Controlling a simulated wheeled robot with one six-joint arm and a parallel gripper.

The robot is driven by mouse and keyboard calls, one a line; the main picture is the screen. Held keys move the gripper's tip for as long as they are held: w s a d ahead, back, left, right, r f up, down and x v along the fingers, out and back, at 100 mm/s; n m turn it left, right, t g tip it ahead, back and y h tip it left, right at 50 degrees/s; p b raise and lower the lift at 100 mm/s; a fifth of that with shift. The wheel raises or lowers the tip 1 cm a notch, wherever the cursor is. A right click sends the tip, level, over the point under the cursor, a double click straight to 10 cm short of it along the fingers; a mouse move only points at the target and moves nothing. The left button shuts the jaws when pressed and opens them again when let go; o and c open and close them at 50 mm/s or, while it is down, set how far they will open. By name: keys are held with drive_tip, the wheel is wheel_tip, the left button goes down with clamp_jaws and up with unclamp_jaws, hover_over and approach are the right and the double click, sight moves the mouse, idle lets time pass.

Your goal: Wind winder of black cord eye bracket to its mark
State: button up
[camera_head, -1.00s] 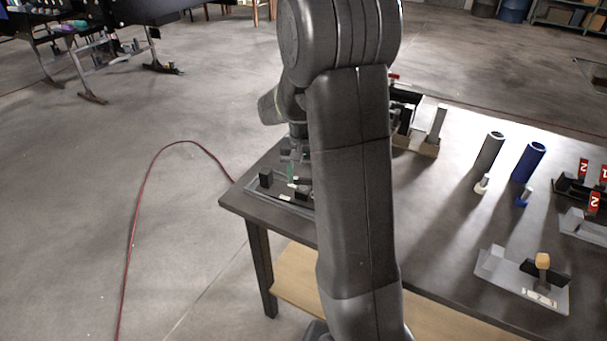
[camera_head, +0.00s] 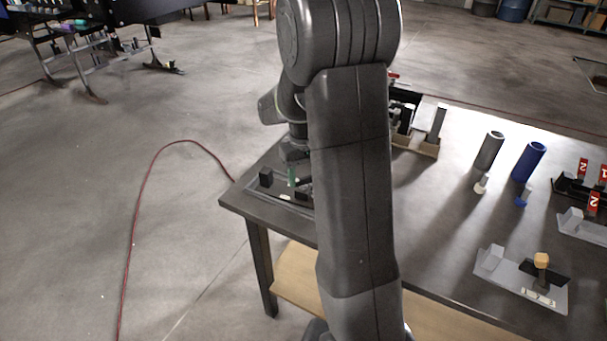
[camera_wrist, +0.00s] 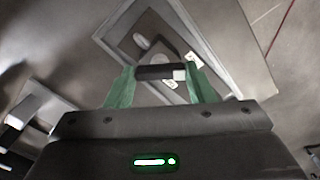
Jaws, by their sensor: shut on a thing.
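In the wrist view my gripper (camera_wrist: 163,76) has two green fingers, shut on a short black bar with a pale end, which looks like the winder (camera_wrist: 155,72). Behind it is a dark bracket body (camera_wrist: 165,48) on a framed grey plate (camera_wrist: 119,27), with white labels (camera_wrist: 194,59) beside it. I cannot tell which label is the winder's mark. In the head view a green finger (camera_head: 292,176) shows over the plate at the table's left corner, beside a black block (camera_head: 266,179). My arm hides most of the bracket there, and no cord can be made out.
The dark table (camera_head: 440,250) holds a grey tube (camera_head: 489,152), a blue tube (camera_head: 528,162) and a grey plate with an orange-topped knob (camera_head: 542,260). A wooden-based fixture (camera_head: 415,144) stands behind my arm. Floor left of the table is open, with a red cable (camera_head: 138,215).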

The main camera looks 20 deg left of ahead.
sight(303, 178)
drive_tip(key=shift+n, duration=1.2)
idle(1.9)
drive_tip(key=o, duration=1)
wheel_tip(303, 178, up, 14)
drive_tip(key=shift+f, duration=0.1)
drive_tip(key=shift+c, duration=0.3)
